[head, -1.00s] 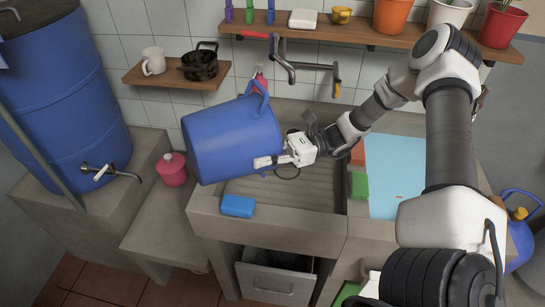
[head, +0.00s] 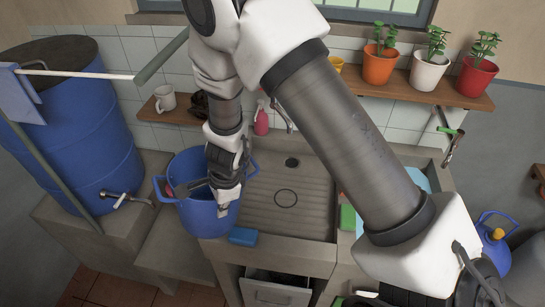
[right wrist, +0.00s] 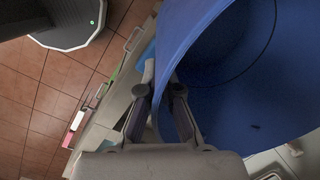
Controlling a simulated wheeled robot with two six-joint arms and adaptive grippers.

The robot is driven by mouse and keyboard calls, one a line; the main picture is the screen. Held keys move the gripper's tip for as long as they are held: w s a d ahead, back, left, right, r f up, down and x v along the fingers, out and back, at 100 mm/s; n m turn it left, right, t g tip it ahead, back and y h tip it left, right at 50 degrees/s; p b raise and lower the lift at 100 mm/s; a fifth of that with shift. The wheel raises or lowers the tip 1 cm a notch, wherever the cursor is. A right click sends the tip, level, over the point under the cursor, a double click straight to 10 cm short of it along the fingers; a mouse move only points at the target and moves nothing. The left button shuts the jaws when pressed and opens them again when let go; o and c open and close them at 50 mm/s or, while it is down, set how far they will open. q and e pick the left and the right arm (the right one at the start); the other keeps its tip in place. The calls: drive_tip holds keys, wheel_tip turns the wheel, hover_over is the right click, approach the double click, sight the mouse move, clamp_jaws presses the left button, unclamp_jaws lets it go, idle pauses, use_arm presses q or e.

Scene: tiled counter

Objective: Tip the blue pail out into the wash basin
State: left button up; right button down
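The blue pail (head: 190,213) is at the left end of the wash basin (head: 313,205), roughly upright with its mouth up. I cannot tell whether it rests on the ledge. My right gripper (head: 222,207) reaches down to the near right part of its rim. In the right wrist view the pail (right wrist: 235,75) fills the right side, and the gripper (right wrist: 160,98) has one finger on each side of its wall, shut on it. The basin has a ridged floor and a dark drain and looks empty. My left gripper is out of view.
A blue sponge (head: 243,236) lies on the basin's front edge. A blue barrel (head: 75,130) with a tap (head: 125,200) stands left. A shelf with flower pots (head: 430,75) is above right. A pink bottle (head: 261,120) stands behind the basin. My right arm hides part of the counter.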

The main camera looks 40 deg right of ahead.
use_arm(q)
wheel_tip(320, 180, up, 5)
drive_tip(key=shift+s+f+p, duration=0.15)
drive_tip(key=shift+p, duration=1.05)
use_arm(e)
drive_tip(key=shift+a+f+h, duration=0.15)
drive_tip(key=shift+a+h, duration=0.25)
drive_tip(key=shift+h, duration=0.5)
drive_tip(key=shift+w+r, duration=0.1)
drive_tip(key=shift+r, duration=0.25)
wheel_tip(320, 180, up, 3)
drive_tip(key=shift+r, duration=0.6)
